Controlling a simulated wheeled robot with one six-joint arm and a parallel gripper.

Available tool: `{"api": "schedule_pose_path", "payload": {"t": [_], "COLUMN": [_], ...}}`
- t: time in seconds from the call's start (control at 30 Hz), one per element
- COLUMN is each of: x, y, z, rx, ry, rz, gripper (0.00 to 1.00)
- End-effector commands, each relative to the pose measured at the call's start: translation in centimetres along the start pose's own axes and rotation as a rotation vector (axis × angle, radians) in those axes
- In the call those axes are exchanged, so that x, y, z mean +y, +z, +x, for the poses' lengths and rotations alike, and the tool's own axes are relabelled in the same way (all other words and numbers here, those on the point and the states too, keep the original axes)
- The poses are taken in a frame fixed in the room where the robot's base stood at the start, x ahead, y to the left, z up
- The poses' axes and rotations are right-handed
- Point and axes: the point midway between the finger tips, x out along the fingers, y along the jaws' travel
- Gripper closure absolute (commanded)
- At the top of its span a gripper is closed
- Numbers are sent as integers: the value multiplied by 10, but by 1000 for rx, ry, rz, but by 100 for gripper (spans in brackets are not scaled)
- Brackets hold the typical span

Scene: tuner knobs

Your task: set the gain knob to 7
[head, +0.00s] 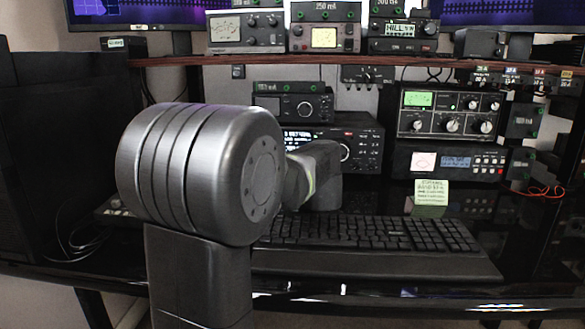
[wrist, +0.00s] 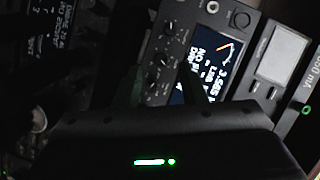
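A black radio (head: 365,140) with a lit display stands behind the keyboard in the head view, partly hidden by my arm. The wrist view shows a radio panel turned on its side, with a lit display (wrist: 222,48) and a column of small dark knobs (wrist: 162,60) beside it. I cannot read which of them is the gain knob, nor its setting. My gripper (wrist: 158,90) shows as two dark fingers standing apart at either side of the lower small knobs. It looks open and empty. I cannot tell whether it touches a knob. In the head view my arm hides the fingertips.
A keyboard (head: 380,235) lies in front of the radio. A smaller radio (head: 295,103) sits on top of it. More equipment with knobs (head: 450,112) and a yellow note (head: 431,192) are at the right. A wooden shelf (head: 430,61) with several devices runs above.

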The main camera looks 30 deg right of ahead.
Motion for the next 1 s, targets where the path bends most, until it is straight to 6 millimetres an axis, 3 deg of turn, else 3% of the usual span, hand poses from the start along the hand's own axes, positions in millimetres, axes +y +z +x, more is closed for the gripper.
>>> {"api": "schedule_pose_path", "payload": {"t": [0.2,0.43,0.6,0.87,0.97,1.0], "x": [-2,-1,0,0,0,-1], "y": [-2,-2,0,0,0,0], "z": [-54,-94,-107,-109,-108,-108], "rx": [4,3,1,0,-1,-5], "ry": [0,0,0,0,1,4], "rz": [2,1,1,1,1,0], "gripper": [63,63,63,63,76,76]}}
